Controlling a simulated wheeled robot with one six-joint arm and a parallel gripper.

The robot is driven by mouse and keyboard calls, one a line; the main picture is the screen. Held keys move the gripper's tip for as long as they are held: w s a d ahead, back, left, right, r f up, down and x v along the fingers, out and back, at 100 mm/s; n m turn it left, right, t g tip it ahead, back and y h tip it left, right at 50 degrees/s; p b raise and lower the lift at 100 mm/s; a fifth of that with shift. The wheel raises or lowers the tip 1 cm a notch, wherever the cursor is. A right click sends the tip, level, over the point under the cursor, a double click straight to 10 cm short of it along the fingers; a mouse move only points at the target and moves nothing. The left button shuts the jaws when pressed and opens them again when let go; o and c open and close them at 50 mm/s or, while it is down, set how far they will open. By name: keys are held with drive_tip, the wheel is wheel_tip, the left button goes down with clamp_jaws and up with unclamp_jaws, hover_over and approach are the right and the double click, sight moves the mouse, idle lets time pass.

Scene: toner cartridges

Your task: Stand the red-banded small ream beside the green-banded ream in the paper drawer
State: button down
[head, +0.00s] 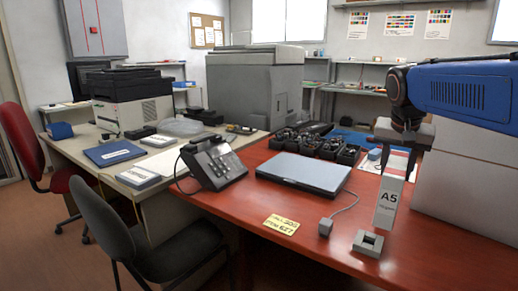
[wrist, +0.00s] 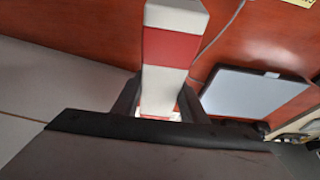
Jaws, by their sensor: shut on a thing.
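The small ream is a tall white block marked A5 (head: 387,205) in the head view, upright or nearly so. In the wrist view it shows a red band (wrist: 170,48) between white parts. My gripper (head: 399,160) is shut on its upper part, with a finger on each side in the wrist view. Its lower end is close to a small grey open holder (head: 368,243) on the red table; I cannot tell whether they touch. I cannot make out the green-banded ream or the paper drawer in either view.
A large pale cabinet-like body (head: 465,185) stands right of the ream. A closed laptop (head: 303,173), a cable plug (head: 325,228), a phone (head: 213,162) and a yellow label (head: 281,224) lie to the left. The red table's front right (head: 440,262) is bare.

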wheel_tip(320, 180, up, 6)
drive_tip(key=shift+r, duration=0.15)
wheel_tip(320, 180, down, 7)
drive_tip(key=shift+r, duration=3.5)
drive_tip(key=shift+f, duration=3.5)
drive_tip(key=shift+s+d, duration=0.1)
